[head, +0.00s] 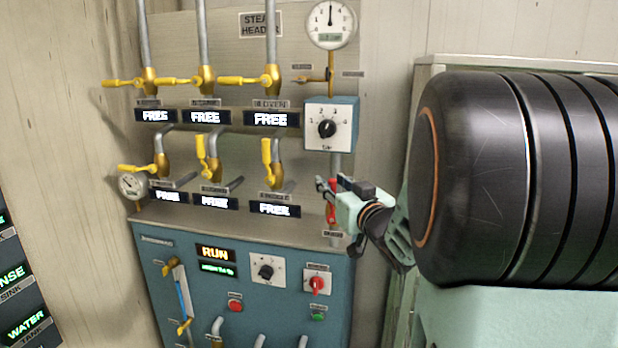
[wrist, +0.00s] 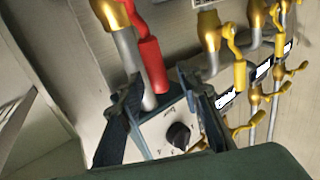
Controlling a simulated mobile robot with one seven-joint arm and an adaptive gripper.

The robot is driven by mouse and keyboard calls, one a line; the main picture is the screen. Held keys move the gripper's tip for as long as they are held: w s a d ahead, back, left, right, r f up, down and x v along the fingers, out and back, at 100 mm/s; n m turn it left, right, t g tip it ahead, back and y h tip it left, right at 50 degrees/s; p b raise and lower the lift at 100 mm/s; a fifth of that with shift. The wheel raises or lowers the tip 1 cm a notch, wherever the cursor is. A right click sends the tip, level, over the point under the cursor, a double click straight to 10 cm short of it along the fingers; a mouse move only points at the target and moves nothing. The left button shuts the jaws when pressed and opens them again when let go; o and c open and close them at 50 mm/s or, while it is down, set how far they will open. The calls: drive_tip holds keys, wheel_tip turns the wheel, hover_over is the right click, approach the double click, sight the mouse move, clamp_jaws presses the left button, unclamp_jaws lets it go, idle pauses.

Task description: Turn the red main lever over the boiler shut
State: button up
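The red main lever (head: 332,208) is on the vertical pipe above the boiler cabinet (head: 185,238), partly hidden behind my gripper (head: 329,184) in the head view. In the wrist view the red lever (wrist: 151,64) lies roughly along the grey pipe, beside it, and joins a brass valve body (wrist: 108,14). My gripper (wrist: 157,86) is open, its two dark fingers spread. The lever's free end shows between the fingertips in that picture. I cannot tell whether either finger touches it.
Several yellow-handled valves (head: 206,80) with FREE displays stand left of the lever. A dial box (head: 331,124) sits just above it on the same pipe. The cabinet front carries a red rotary switch (head: 317,284) and buttons. My arm fills the right side.

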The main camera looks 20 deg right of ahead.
drive_tip(key=shift+w, duration=0.25)
clamp_jaws()
idle(0.4)
